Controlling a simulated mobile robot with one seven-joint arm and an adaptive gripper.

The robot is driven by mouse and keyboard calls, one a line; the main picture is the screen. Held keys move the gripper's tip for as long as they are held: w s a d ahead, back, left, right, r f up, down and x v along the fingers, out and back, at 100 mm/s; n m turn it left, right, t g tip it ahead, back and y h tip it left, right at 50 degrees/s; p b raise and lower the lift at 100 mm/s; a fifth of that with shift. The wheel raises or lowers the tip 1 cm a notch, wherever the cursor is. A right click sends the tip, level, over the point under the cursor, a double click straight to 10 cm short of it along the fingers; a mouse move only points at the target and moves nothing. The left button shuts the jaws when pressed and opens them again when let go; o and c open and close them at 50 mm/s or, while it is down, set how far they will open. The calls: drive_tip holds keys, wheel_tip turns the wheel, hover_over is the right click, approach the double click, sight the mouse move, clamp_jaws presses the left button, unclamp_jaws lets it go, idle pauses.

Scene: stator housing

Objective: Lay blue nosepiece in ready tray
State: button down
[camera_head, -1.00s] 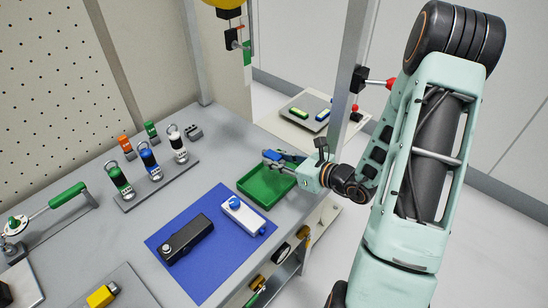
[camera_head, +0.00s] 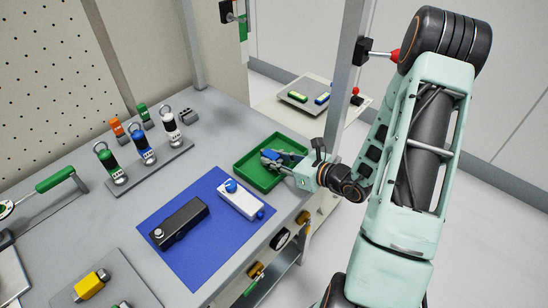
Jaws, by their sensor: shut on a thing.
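The green tray (camera_head: 246,172) lies on the grey bench at its right side, just beyond the blue mat. My gripper (camera_head: 272,158) reaches in from the right and is over the tray's inside. It is shut on a small blue piece (camera_head: 288,155), taken to be the blue nosepiece, which shows between and above the fingers. The fingers partly hide it. I cannot tell whether the piece touches the tray floor.
A blue mat (camera_head: 194,270) holds a black device (camera_head: 180,222) and a white device (camera_head: 240,198) with blue knobs. Several tools stand in a rack (camera_head: 157,172) to the left. A metal post (camera_head: 350,95) rises behind my arm.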

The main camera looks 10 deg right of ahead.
drive_tip(key=c, duration=1.6)
unclamp_jaws()
drive_tip(key=v, duration=1.2)
drive_tip(key=shift+r, duration=0.1)
